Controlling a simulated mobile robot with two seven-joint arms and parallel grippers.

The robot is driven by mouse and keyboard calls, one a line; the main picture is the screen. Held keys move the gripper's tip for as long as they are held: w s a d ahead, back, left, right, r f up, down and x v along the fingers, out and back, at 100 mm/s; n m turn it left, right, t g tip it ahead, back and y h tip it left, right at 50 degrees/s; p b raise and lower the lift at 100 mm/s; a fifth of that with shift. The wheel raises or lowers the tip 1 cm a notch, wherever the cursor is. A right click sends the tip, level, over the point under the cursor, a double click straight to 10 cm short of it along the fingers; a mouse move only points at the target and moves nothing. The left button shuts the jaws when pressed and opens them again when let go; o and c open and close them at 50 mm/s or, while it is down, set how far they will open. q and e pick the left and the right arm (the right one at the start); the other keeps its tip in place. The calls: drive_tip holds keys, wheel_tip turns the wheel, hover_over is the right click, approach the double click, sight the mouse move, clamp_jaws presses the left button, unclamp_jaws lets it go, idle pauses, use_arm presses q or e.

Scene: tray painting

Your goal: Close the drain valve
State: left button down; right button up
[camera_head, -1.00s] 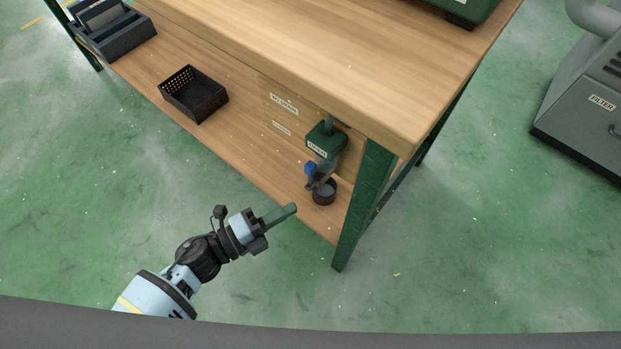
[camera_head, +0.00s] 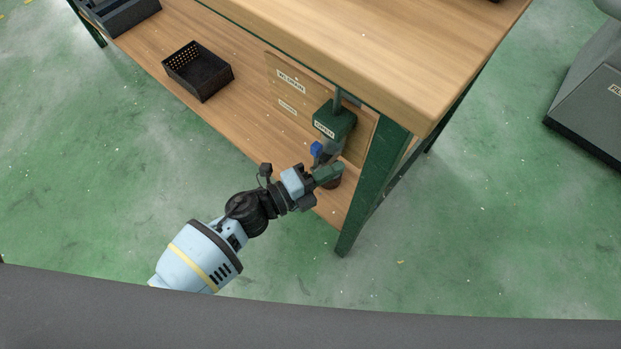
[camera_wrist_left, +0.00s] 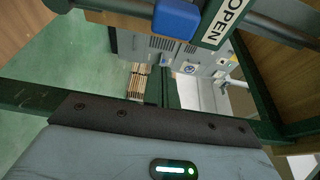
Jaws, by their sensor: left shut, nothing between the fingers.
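The drain valve sits under the bench top near its right leg. In the left wrist view the blue handle (camera_wrist_left: 178,18) is at the top, beside a sign reading OPEN (camera_wrist_left: 225,20). My right gripper is not in view.
The wooden bench top (camera_head: 400,60) overhangs the valve, and a green bench leg (camera_head: 372,190) stands close to the right. A black basket (camera_head: 198,72) sits on the lower shelf. A grey filter unit (camera_head: 590,120) stands at the far right. Floor in front is clear.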

sight(316, 155)
use_arm(q)
drive_tip(key=shift+w+a+b, duration=0.15)
drive_tip(key=shift+w+a, duration=0.4)
drive_tip(key=shift+a, duration=0.35)
drive_tip(key=shift+w+a+b, duration=0.15)
drive_tip(key=shift+w+a, duration=0.4)
drive_tip(key=shift+a, duration=0.3)
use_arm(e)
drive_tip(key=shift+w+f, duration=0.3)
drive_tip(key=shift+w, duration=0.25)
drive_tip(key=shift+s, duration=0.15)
